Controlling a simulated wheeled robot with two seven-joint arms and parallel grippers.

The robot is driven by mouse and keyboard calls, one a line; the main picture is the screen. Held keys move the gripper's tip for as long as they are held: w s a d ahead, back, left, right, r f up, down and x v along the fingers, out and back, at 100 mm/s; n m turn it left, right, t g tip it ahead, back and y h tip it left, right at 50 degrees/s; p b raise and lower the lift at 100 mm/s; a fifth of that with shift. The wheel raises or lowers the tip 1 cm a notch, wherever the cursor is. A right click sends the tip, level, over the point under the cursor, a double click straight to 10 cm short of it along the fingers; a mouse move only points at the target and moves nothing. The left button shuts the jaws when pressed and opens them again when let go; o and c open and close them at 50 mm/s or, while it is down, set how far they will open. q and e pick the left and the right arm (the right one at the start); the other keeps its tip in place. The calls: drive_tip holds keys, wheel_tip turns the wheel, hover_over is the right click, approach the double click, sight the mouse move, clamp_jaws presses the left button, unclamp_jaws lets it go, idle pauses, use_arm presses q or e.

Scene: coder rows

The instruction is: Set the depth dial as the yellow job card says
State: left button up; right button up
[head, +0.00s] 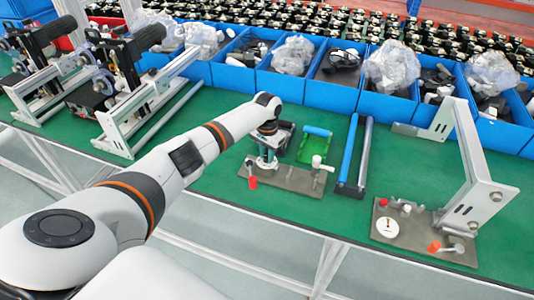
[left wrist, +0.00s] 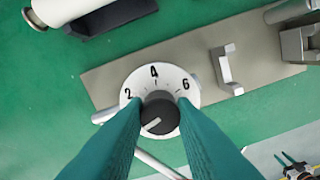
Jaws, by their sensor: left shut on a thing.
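In the left wrist view a round white dial face (left wrist: 182,83) carries the black numbers 2, 4 and 6. Its dark knob (left wrist: 160,115) sits between the teal fingers of my left gripper (left wrist: 160,130), which is shut on it. A pale line on the knob slants toward the lower left, away from the visible numbers. The fingers hide the lower sides of the face. In the head view my left gripper (head: 267,158) reaches down to the metal plate (head: 292,178), mostly hiding the dial. I cannot make out a yellow job card. My right gripper is not in view.
A red knob (head: 252,183) and a white handle (head: 318,162) stand on the same plate. A green tray (head: 314,145) lies behind it. A second fixture (head: 432,238) with a tall metal arm stands right. Blue bins (head: 335,95) line the back.

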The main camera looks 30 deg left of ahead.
use_arm(q)
drive_tip(key=m, duration=1.1)
drive_tip(key=shift+b, duration=0.35)
drive_tip(key=m, duration=0.5)
drive_tip(key=shift+m+b, duration=0.4)
drive_tip(key=m+b, duration=0.1)
drive_tip(key=m, duration=0.5)
drive_tip(key=o, duration=1)
drive_tip(key=shift+r, duration=0.15)
